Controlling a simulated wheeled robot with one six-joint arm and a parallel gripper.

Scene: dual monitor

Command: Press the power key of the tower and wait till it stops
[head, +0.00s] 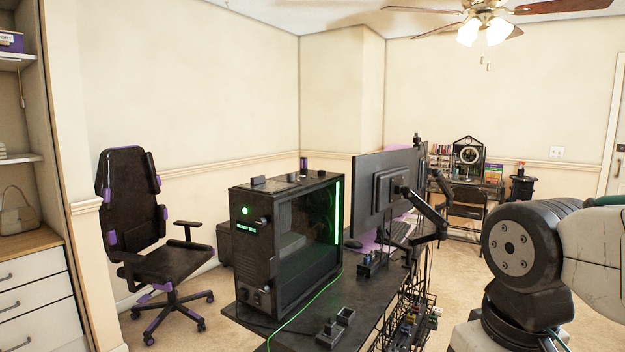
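The black tower (275,245) stands upright on the near left part of the dark desk. Its glass side shows a dim interior, with a bright green light strip along one edge. A round green-lit button (245,211) sits high on its narrow face. A small label display (246,228) below it glows green; its text looks like "READY" followed by something too small to read. I cannot tell for sure that the round light is the power key. My arm is at the right edge, well apart from the tower. My gripper is out of view.
The dark desk (372,305) carries a monitor (375,192) on an arm behind the tower. Small black blocks (335,328) and a green cable lie at its near end. A wire basket (412,315) hangs at its side. An office chair (150,235) stands left; carpet is clear between.

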